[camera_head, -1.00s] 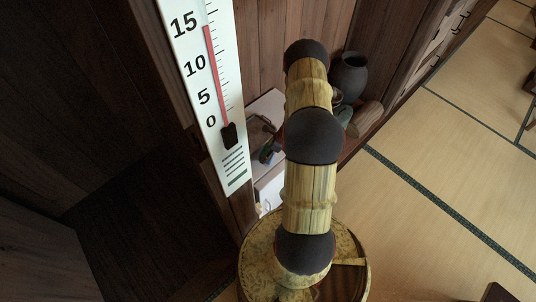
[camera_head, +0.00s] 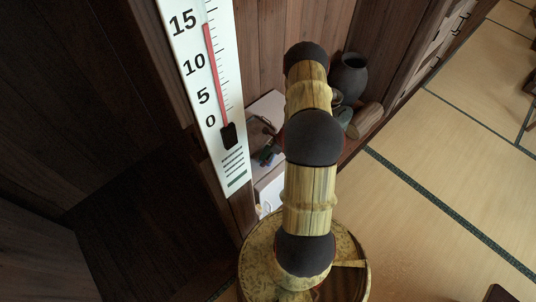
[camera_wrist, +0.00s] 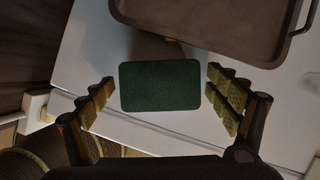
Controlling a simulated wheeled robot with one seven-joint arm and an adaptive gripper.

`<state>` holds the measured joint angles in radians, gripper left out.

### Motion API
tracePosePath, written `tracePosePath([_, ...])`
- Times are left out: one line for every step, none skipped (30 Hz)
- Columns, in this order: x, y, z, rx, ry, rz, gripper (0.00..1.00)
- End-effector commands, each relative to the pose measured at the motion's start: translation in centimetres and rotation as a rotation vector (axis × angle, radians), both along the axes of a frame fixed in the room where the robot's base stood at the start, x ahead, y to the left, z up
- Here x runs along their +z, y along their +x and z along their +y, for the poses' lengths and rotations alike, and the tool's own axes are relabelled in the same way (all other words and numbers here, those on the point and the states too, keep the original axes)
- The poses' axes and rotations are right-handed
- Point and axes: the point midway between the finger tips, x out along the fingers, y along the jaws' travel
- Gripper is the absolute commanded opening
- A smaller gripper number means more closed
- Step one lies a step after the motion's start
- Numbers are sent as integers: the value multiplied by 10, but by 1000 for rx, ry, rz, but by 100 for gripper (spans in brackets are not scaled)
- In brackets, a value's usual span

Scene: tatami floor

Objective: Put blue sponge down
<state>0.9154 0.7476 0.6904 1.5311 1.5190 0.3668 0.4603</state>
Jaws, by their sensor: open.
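The sponge (camera_wrist: 160,86) shows in the wrist view as a dark green rounded rectangle; no blue face of it is visible. It appears to lie on a white surface (camera_wrist: 95,50), near its front edge. My gripper (camera_wrist: 160,98) is open, with one finger on each side of the sponge and a gap on both sides. In the head view my arm hides most of that spot, and I cannot make out the sponge or the fingers clearly there.
A brown tray (camera_wrist: 178,12) with a handle stands just beyond the sponge. A white plug (camera_wrist: 34,104) is at the left. In the head view, a dark vase (camera_head: 349,76) stands behind my arm, and a large thermometer (camera_head: 216,95) hangs at the left. Tatami floor (camera_head: 420,180) is open at the right.

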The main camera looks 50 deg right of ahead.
Motion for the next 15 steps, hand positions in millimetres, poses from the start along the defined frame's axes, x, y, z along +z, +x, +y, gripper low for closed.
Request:
tracePosePath([0,0,0,0,0,0,89])
tracePosePath([0,0,0,0,0,0,89])
tracePosePath([1,0,0,0,0,0,89])
tracePosePath([2,0,0,0,0,0,89])
tracePosePath([4,0,0,0,0,0,89])
tracePosePath([7,-1,-1,0,-1,0,89])
tracePosePath([11,-2,-2,-1,-1,-1,89])
tracePosePath([16,-3,-2,0,-2,-2,89])
tracePosePath([23,-6,-3,-1,-1,-1,89])
tracePosePath([28,-8,-3,-2,-1,-1,89])
tracePosePath([34,-11,-4,-2,-2,-2,89])
tracePosePath([42,-14,-5,-1,-2,-2,89])
tracePosePath([48,-16,-6,-2,-2,-2,89])
tracePosePath([55,-19,-7,-2,-2,-2,89])
tracePosePath([63,-22,-7,-1,-2,-2,89])
